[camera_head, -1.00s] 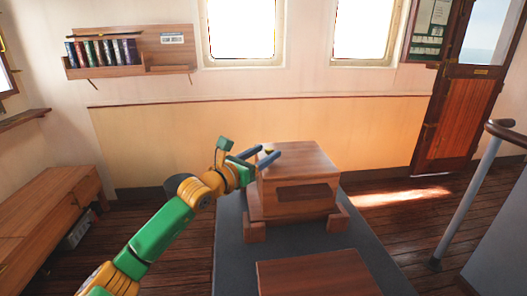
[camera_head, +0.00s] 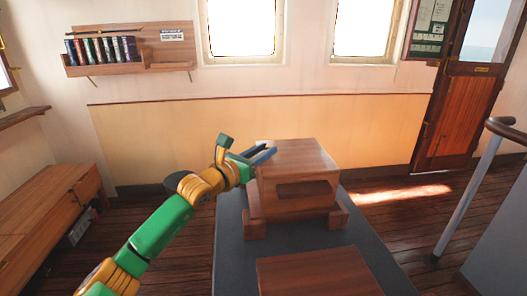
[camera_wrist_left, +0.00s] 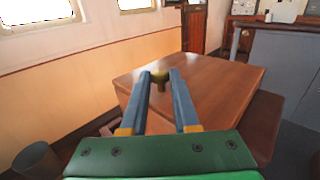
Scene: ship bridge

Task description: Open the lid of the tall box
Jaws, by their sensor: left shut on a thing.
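The tall box (camera_head: 294,190) is a brown wooden box with a dark recessed panel on its front, standing on wooden feet. Its lid (camera_head: 305,155) is the flat top and looks down on the box. My left gripper (camera_head: 268,154) reaches in from the left over the lid's left side. My right gripper is not in view.
The box stands on a dark grey table (camera_head: 231,250). A second wooden block or box (camera_head: 315,272) lies nearer. A wooden bench (camera_head: 45,215) is at left, a handrail (camera_head: 468,200) at right. A book shelf (camera_head: 130,68) hangs on the wall.

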